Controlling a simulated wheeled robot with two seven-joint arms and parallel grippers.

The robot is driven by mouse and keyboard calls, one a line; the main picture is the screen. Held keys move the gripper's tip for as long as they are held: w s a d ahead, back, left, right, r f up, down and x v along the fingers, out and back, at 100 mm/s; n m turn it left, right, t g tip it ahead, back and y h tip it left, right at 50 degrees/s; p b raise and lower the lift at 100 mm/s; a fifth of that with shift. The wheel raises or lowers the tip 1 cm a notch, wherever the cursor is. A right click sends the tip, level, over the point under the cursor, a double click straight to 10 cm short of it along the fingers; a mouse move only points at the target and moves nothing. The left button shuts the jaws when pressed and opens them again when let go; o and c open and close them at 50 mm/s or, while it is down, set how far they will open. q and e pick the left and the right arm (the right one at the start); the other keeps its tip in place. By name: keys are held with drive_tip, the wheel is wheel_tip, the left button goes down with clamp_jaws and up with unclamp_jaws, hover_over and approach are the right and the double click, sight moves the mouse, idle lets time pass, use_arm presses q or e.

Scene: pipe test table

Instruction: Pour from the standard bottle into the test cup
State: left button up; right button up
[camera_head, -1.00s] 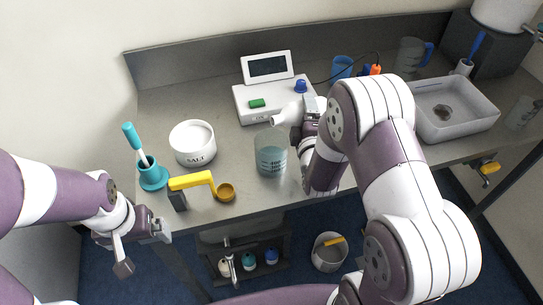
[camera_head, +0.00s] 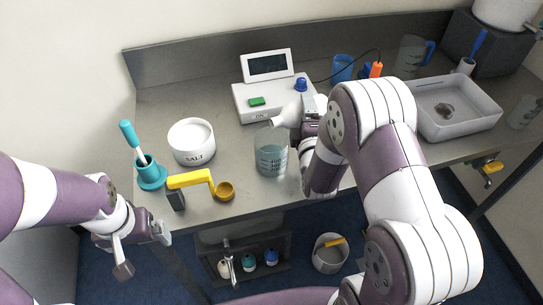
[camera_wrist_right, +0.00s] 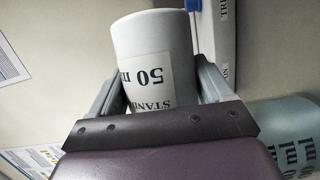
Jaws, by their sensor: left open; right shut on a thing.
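The standard bottle (camera_wrist_right: 150,50) is white, with a label reading "50 m…" and "STAND…" upside down in the right wrist view. My right gripper (camera_wrist_right: 160,85) is shut on it. In the head view the bottle (camera_head: 288,114) lies tipped, its narrow end pointing left above the far rim of the test cup; most of it is hidden by my right gripper (camera_head: 312,108). The test cup (camera_head: 271,160) is clear, with dark markings and bluish liquid inside, and stands upright on the table. Its edge also shows in the right wrist view (camera_wrist_right: 285,130). My left gripper (camera_head: 142,250) is open and empty, off the table's front left.
A grey basin (camera_head: 455,108) is at right.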

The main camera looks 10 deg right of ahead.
idle(0.4)
drive_tip(key=shift+f+n+b, duration=0.2)
drive_tip(key=shift+n+b, duration=0.1)
drive_tip(key=shift+b, duration=0.15)
idle(0.3)
